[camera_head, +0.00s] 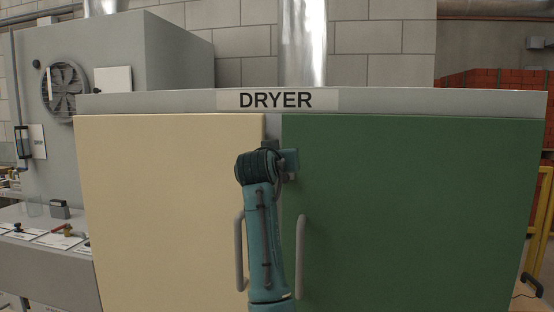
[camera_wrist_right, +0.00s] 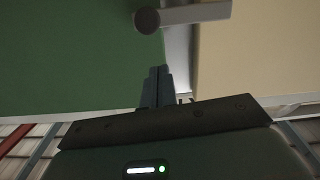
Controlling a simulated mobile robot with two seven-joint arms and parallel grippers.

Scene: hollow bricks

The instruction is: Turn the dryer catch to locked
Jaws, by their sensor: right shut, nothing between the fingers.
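The dryer (camera_head: 410,103) has a cream left door (camera_head: 160,200) and a green right door (camera_head: 420,210). The wrist view shows them upside down. There the catch, a grey bar (camera_wrist_right: 195,14) with a round dark end (camera_wrist_right: 147,20), lies crosswise over the gap between the doors. My right gripper (camera_wrist_right: 158,70) is shut and empty, its fingertips near the door gap and apart from the bar. In the head view my right arm covers the gap and hides the fingertips and most of the catch area. My left gripper is not in view.
Two upright door handles, left (camera_head: 240,250) and right (camera_head: 301,255), stand out on either side of my forearm. A grey cabinet with a fan (camera_head: 64,90) and a bench with small items are at the left. A yellow frame (camera_head: 543,215) is at the far right.

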